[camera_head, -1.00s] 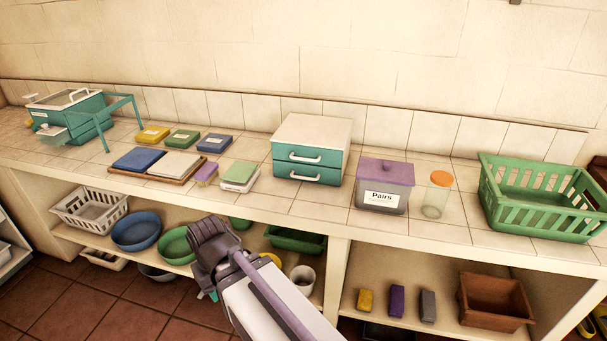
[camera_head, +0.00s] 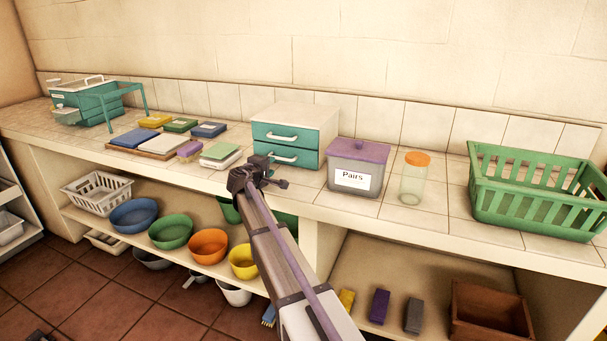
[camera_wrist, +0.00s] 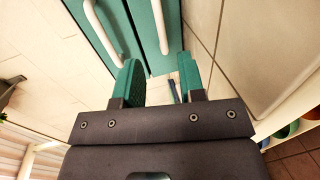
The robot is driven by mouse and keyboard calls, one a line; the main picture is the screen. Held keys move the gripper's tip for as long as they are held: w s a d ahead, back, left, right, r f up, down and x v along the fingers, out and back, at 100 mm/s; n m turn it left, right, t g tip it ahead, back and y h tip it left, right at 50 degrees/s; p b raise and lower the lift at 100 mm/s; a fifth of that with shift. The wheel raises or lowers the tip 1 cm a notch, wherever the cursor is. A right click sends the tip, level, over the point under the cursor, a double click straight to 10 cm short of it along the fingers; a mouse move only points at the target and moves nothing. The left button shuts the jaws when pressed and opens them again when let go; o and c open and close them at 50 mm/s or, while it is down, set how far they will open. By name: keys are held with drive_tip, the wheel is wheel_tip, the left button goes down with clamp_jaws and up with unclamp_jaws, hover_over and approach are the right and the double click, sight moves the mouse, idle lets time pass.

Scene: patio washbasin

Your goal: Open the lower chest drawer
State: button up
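The small chest (camera_head: 298,115) has a white top and two teal drawers, and stands on the tiled counter. Its upper drawer (camera_head: 262,131) and lower drawer (camera_head: 307,160) both look closed, each with a white bar handle. My gripper (camera_head: 272,172) is in front of the chest's lower left part, close to the lower handle (camera_head: 285,158), and hides part of the lower drawer. In the wrist view my gripper (camera_wrist: 160,80) is open with a gap between its green-padded fingers. Both drawer handles show beyond the fingertips, with nothing held between them.
A purple-lidded box labelled Pairs (camera_head: 357,168) stands just right of the chest, then an orange-lidded jar (camera_head: 414,178) and a green basket (camera_head: 535,190). Bowls (camera_head: 170,231) fill the shelf below.

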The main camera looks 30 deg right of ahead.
sight(279, 159)
drive_tip(key=shift+w+a, duration=0.1)
drive_tip(key=shift+w, duration=0.15)
drive_tip(key=b+x, duration=0.2)
drive_tip(key=x, duration=0.7)
drive_tip(key=shift+w+f, duration=0.2)
drive_tip(key=shift+w, duration=0.15)
drive_tip(key=shift+w+d, duration=0.2)
drive_tip(key=shift+d, duration=0.25)
drive_tip(key=shift+c, duration=0.2)
clamp_jaws()
